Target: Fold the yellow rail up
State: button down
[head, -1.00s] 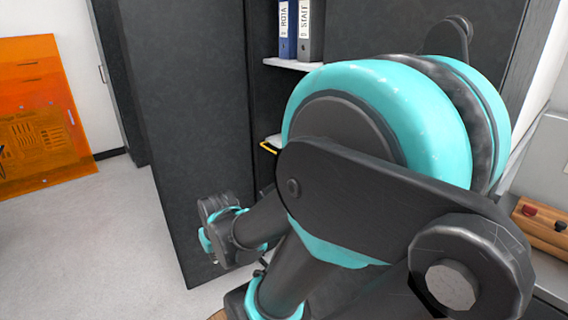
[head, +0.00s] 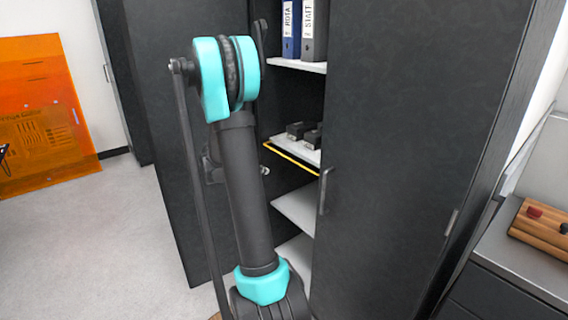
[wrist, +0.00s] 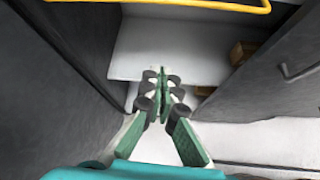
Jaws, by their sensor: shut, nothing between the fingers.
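The yellow rail (head: 291,158) runs along the front edge of a middle shelf in the dark cabinet, below two small black items. It also crosses the top of the wrist view (wrist: 235,6), where its right end curves. My gripper (wrist: 162,82) shows in the wrist view with its green fingers together and nothing between them. In that view it appears below the rail, apart from it, in front of a pale shelf.
The cabinet's left door (head: 165,150) and right door (head: 400,150) stand open, with a handle (head: 323,191) on the right one. Binders (head: 303,28) stand on the upper shelf. A grey counter with a wooden block (head: 540,228) is at right.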

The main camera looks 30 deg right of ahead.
jog(key=w+d, duration=0.1)
jog(key=d+n+h, duration=0.1)
jog(key=shift+w+d+n+g, duration=0.3)
jog(key=shift+w+d, duration=0.05)
jog(key=d+f, duration=0.1)
jog(key=d, duration=0.8)
jog(key=shift+w+d, duration=0.15)
jog(key=shift+w, duration=0.2)
